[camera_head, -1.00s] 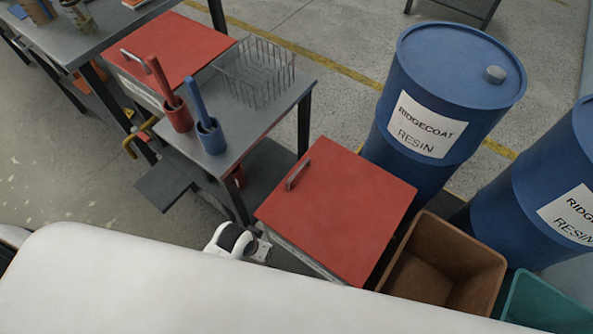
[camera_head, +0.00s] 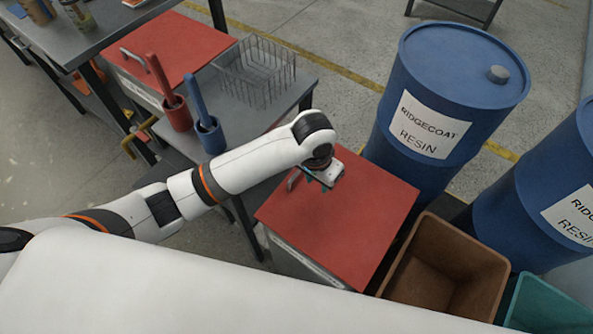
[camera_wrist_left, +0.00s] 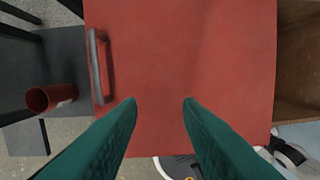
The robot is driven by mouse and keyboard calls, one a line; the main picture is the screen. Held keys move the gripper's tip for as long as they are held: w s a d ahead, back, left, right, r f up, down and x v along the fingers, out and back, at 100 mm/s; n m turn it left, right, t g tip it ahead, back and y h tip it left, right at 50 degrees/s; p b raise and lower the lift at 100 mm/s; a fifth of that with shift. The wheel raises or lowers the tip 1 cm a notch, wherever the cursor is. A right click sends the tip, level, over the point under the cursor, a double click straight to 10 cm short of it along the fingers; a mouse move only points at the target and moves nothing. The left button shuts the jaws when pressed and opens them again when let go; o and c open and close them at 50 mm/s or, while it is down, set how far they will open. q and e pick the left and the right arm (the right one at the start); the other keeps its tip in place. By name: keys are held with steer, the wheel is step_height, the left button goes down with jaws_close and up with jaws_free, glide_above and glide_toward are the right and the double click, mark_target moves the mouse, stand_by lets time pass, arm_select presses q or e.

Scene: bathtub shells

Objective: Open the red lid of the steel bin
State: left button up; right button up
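The steel bin (camera_head: 305,262) stands at the centre, its red lid (camera_head: 365,215) lying flat and closed. The lid's metal bar handle (camera_head: 293,179) is at its left edge, partly behind my left gripper (camera_head: 320,184) in the head view. In the left wrist view the red lid (camera_wrist_left: 190,60) fills the middle, and the handle (camera_wrist_left: 97,66) shows whole at its left. My left gripper (camera_wrist_left: 159,102) has its teal fingers spread and empty. It is above the lid, to the right of the handle in the wrist view. My right gripper is not in view.
A brown open bin (camera_head: 445,270) and a teal bin (camera_head: 548,305) stand to the right. Blue resin drums (camera_head: 445,95) stand behind. A steel table (camera_head: 285,92) with a wire basket is left of the lid. A second red-lidded bin (camera_head: 175,50) stands further back.

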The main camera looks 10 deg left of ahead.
mark_target(295, 175)
arm_select(q)
steer(key=w+a+r+y, duration=0.3)
steer(key=w+a+r, duration=0.1)
steer(key=shift+n, duration=0.3)
steer(key=f, duration=0.3)
steer(key=a+f, duration=0.1)
steer(key=f, duration=0.3)
steer(key=w+a+f+b, duration=0.1)
steer(key=f, duration=0.3)
steer(key=shift+a+f, duration=0.15)
steer(key=shift+f, duration=0.05)
jaws_close()
